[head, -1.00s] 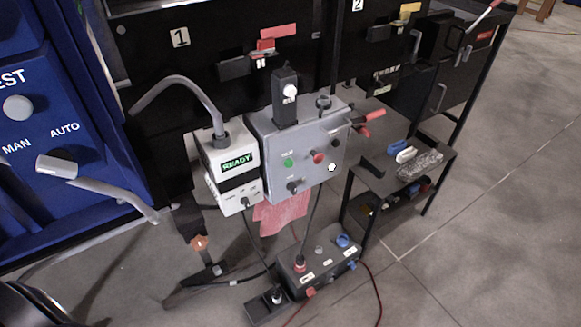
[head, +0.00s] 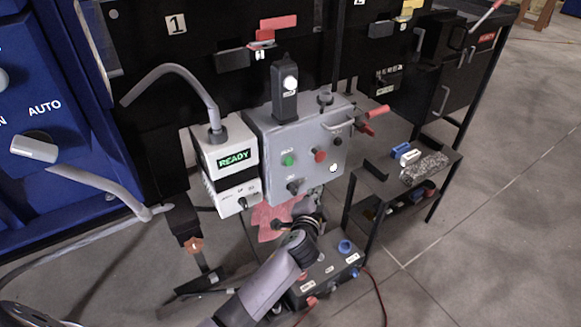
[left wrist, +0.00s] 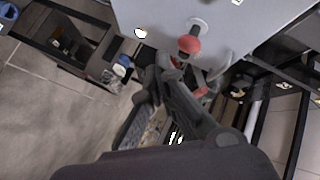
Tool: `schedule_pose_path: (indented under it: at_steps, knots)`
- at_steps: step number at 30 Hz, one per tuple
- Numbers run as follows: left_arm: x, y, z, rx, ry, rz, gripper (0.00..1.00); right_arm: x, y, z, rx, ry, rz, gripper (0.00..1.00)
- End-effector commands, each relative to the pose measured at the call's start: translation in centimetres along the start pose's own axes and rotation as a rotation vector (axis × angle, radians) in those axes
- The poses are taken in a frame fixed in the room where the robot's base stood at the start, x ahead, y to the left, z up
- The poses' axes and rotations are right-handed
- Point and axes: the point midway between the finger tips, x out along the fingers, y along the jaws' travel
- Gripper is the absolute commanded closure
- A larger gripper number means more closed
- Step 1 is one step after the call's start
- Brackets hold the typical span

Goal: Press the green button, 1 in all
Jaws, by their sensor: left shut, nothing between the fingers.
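The green button (head: 288,160) sits on the front of the grey control box (head: 262,138), left of a red button (head: 320,155). My left gripper (head: 314,200) is shut and empty, below and to the right of the green button, apart from it. In the left wrist view my left gripper (left wrist: 166,72) points toward the box face, near a red knob (left wrist: 188,45). The green button cannot be made out in that view. My right gripper is not in view.
A white unit reading READY (head: 235,160) stands left of the box. A low dark box (head: 335,268) with knobs lies on the floor. A small black table (head: 375,178) stands to the right. Red-handled levers (head: 375,112) stick out at the box's right side.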

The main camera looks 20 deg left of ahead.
Motion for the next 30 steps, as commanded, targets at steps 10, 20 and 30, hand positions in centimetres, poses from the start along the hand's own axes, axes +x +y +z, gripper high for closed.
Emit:
schedule_pose_path:
  at_steps: [10,20,30]
  knots:
    - [-0.1,-1.8,-1.3,0.009,0.018,-0.04,1.0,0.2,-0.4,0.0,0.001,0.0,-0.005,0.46]
    - [0.7,-2.3,-0.7,0.01,0.016,-0.039,1.0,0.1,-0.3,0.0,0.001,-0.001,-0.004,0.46]
    - [4.0,-4.9,1.6,0.012,0.016,-0.041,1.0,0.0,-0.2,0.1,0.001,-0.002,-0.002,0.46]
